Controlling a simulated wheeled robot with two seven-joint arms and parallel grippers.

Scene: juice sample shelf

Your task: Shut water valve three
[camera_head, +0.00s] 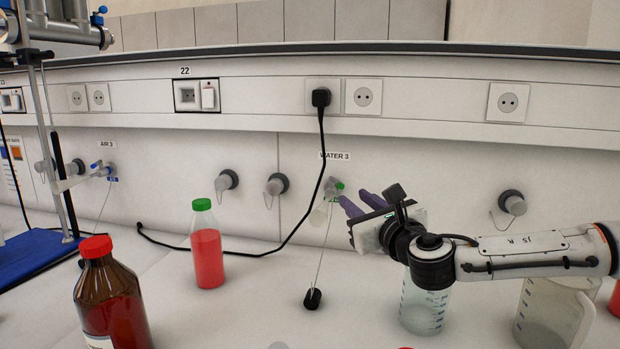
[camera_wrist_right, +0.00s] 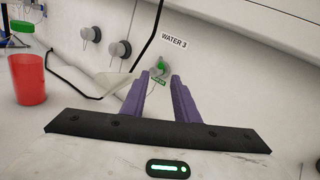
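Water valve three (camera_head: 334,186) is a small grey tap with a green part on the back wall, below the label "WATER 3" (camera_head: 334,156). Whether a fingertip touches the valve cannot be told. My left gripper is not in view.
A bottle of red juice (camera_head: 208,255) and a brown bottle (camera_head: 108,300) stand left on the white bench. A beaker (camera_head: 424,308) and a jug (camera_head: 548,318) stand below my right arm. A black cable (camera_head: 312,190) hangs left of the valve.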

